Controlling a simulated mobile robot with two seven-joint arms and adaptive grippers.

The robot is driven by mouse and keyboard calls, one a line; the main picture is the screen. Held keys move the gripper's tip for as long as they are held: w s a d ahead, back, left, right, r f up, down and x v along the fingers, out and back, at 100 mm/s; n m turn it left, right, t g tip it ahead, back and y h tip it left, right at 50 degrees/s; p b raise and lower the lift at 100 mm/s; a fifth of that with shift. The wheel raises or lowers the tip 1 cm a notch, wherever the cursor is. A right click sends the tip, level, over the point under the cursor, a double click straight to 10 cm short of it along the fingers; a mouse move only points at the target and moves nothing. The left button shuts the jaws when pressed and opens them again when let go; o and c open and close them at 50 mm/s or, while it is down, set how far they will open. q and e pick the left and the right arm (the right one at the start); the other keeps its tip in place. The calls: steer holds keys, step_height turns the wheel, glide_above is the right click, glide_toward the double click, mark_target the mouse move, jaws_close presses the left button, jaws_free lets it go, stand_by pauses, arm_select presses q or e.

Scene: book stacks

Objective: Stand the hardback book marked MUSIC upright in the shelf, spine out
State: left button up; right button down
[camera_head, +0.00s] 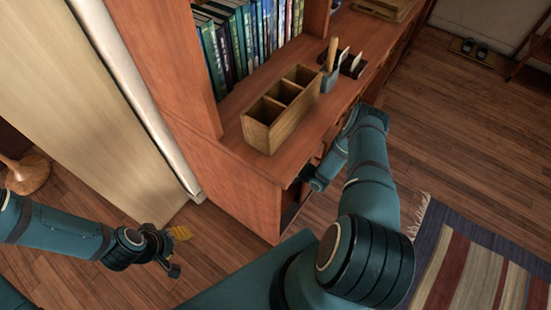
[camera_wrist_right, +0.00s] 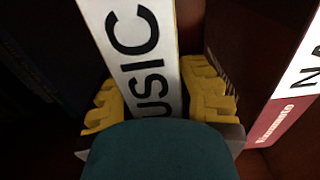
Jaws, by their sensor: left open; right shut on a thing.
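Whether the book touches the shelf floor cannot be told. My left gripper (camera_head: 176,252) is open and empty, low over the floor at the left.
A white and maroon book (camera_wrist_right: 283,118) stands to the right in the right wrist view, with dark wood between. A striped rug (camera_head: 480,268) lies at right.

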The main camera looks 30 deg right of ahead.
steer(key=shift+w+f+b, duration=0.1)
steer(key=shift+f+b, duration=0.45)
steer(key=shift+f, duration=1.15)
steer(key=shift+f, duration=0.15)
steer(key=c, duration=0.9)
jaws_free()
steer(key=shift+o, duration=0.2)
steer(key=shift+a, duration=0.1)
steer(key=shift+r, duration=0.2)
steer(key=p+v, duration=0.1)
steer(key=v, duration=1.1)
